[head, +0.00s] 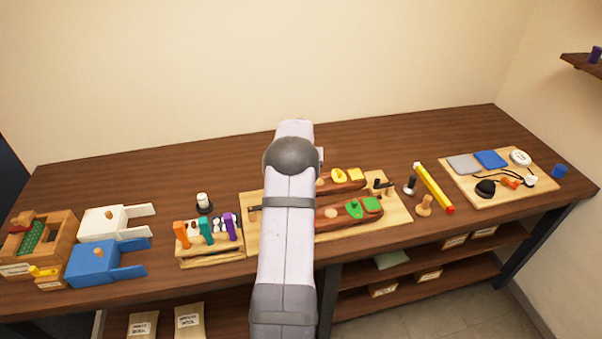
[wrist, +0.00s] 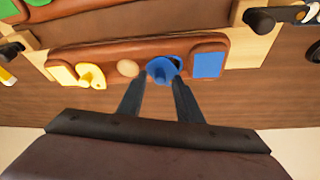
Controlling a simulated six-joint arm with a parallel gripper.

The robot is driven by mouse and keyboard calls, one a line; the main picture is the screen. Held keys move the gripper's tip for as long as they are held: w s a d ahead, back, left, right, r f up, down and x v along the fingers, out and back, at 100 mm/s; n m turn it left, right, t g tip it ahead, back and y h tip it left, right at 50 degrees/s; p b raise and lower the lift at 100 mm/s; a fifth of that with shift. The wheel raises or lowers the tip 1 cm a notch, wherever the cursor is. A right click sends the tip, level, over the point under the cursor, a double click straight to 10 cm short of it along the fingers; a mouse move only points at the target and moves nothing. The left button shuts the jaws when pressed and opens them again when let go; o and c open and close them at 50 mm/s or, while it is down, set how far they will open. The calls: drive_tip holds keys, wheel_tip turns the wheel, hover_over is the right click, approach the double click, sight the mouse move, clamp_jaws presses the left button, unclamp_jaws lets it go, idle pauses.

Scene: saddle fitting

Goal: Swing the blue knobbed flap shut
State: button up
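The blue knobbed flap (wrist: 161,71) sits on a reddish-brown saddle-like strip (wrist: 110,55) in the wrist view. A dark spot, perhaps an opening, shows at its right edge. A flat blue pad (wrist: 208,65) lies to its right and a round tan disc (wrist: 128,68) to its left. My gripper (wrist: 160,82) has its two dark fingers apart, with the tips near the two sides of the blue flap. I cannot tell whether they touch it. In the head view my arm hides the blue flap and the fingers.
A yellow flap (wrist: 92,76) and yellow pad (wrist: 63,74) share the strip. A second strip carries a green flap (head: 353,209) and green pad (head: 372,204). Both lie on a wooden board (head: 395,217). A rack with coloured handles (head: 208,251) stands left; a yellow-red bar (head: 434,187) lies right.

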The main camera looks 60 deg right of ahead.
clamp_jaws()
drive_tip(key=shift+w+a+f+m+b, duration=0.1)
drive_tip(key=shift+m+b, duration=0.2)
drive_tip(key=shift+w+a+f+m+g+h+b, duration=0.15)
drive_tip(key=shift+m+g+b, duration=0.1)
drive_tip(key=shift+m+b, duration=0.3)
drive_tip(key=shift+w+a+r+m+g+h+b, duration=0.15)
drive_tip(key=shift+m+g+b, duration=0.1)
drive_tip(key=shift+m+b, duration=0.25)
drive_tip(key=shift+w+a+m+g+b, duration=0.25)
drive_tip(key=shift+m+b, duration=0.2)
drive_tip(key=shift+m, duration=0.35)
drive_tip(key=shift+a+m+g+b, duration=0.1)
drive_tip(key=shift+m+g+b, duration=0.3)
drive_tip(key=shift+m, duration=0.35)
unclamp_jaws()
